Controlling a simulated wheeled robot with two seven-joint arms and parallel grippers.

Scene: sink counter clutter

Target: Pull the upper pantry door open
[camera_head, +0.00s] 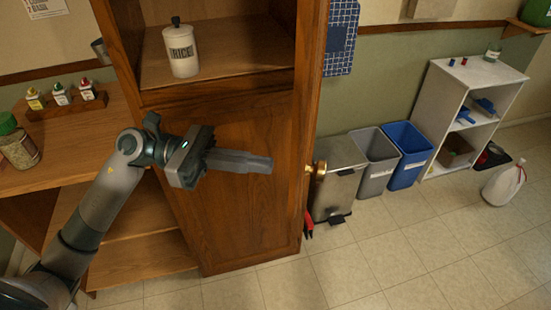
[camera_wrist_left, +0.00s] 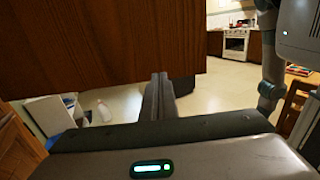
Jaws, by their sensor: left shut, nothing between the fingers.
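The upper pantry door (camera_head: 310,110) stands swung out on the right side of the cabinet, seen nearly edge-on in the head view. Its brass knob (camera_head: 319,170) is on the right-hand face. The upper compartment is open and holds a white RICE canister (camera_head: 182,50). My left gripper (camera_head: 270,164) is shut and empty, pointing right toward the door's inner side in front of the lower cabinet panel (camera_head: 235,215). In the left wrist view, a wooden panel (camera_wrist_left: 100,40) spans above and ahead of the closed fingers (camera_wrist_left: 160,82). I cannot tell whether they touch it. My right gripper is not in view.
A counter (camera_head: 70,135) with a bottle rack (camera_head: 68,103) is at left. A trash can (camera_head: 340,170), a grey bin (camera_head: 374,155) and a blue bin (camera_head: 408,150) stand right of the door. A white shelf (camera_head: 440,110) is farther right. Floor in front is clear.

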